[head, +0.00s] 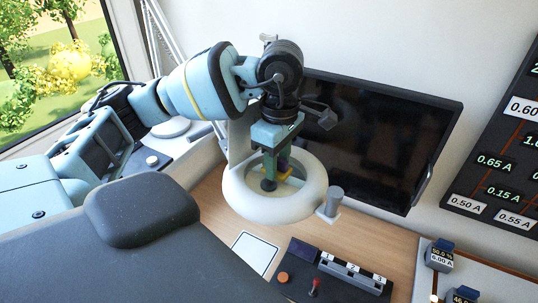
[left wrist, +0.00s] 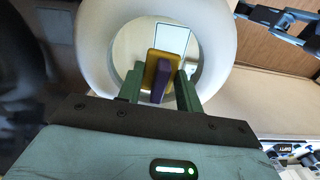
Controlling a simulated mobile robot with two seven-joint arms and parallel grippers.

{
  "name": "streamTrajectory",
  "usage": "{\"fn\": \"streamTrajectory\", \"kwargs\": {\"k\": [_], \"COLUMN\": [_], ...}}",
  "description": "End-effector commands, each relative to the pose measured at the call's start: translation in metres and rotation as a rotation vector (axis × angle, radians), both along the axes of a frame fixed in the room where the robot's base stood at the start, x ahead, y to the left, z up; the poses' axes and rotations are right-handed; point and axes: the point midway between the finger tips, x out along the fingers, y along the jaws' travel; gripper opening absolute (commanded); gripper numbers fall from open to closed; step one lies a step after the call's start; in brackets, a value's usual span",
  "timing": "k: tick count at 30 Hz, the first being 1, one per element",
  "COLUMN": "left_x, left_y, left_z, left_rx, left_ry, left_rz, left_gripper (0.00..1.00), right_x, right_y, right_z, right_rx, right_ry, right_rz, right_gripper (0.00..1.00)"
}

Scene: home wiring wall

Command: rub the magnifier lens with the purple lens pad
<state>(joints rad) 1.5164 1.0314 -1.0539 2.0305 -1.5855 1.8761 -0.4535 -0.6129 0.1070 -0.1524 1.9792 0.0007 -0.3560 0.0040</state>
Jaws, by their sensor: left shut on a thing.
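The magnifier is a thick white ring (head: 236,196) around a clear lens, in the middle of the head view. The ring also shows in the left wrist view (left wrist: 96,45), with the lens (left wrist: 175,38) inside it. My left gripper (head: 272,176) points down into the ring. It is shut on the lens pad, a purple block (left wrist: 158,92) with a yellow part (left wrist: 151,66). In the head view, the fingers partly hide the pad (head: 284,163). The pad is over the lens area; I cannot tell whether it touches the glass. My right gripper is not recognisable in either view.
A dark screen (head: 370,135) stands behind the ring. A grey cylinder (head: 334,201) is at the ring's right. A dark panel with a red switch (head: 314,287) and a white card (head: 254,252) lie in front on the wooden desk. Labelled blocks (head: 439,257) sit at the right.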

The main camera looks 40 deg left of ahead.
Motion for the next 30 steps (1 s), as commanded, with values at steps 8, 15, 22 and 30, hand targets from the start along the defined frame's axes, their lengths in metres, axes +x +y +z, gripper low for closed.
{"fn": "streamTrajectory", "kwargs": {"k": [8,15,22,30], "left_x": [0.0,0.0,-0.001,-0.001], "left_y": [-0.008,-0.019,-0.036,-0.049], "left_z": [0.0,0.0,-0.001,-0.004], "left_rx": [-0.001,-0.002,-0.002,-0.008], "left_ry": [0.0,0.0,0.0,0.002], "left_rz": [-0.001,-0.006,-0.005,-0.007], "left_gripper": [0.11,0.11,0.11,0.03], "right_x": [0.001,0.003,0.005,0.006], "right_y": [-0.002,-0.004,-0.004,-0.002], "right_z": [0.002,0.003,0.006,0.007], "right_rx": [-0.006,-0.01,-0.011,-0.006], "right_ry": [-0.005,-0.01,-0.016,-0.018], "right_rz": [0.007,0.012,0.012,0.007], "right_gripper": [0.36,0.36,0.36,0.36]}}
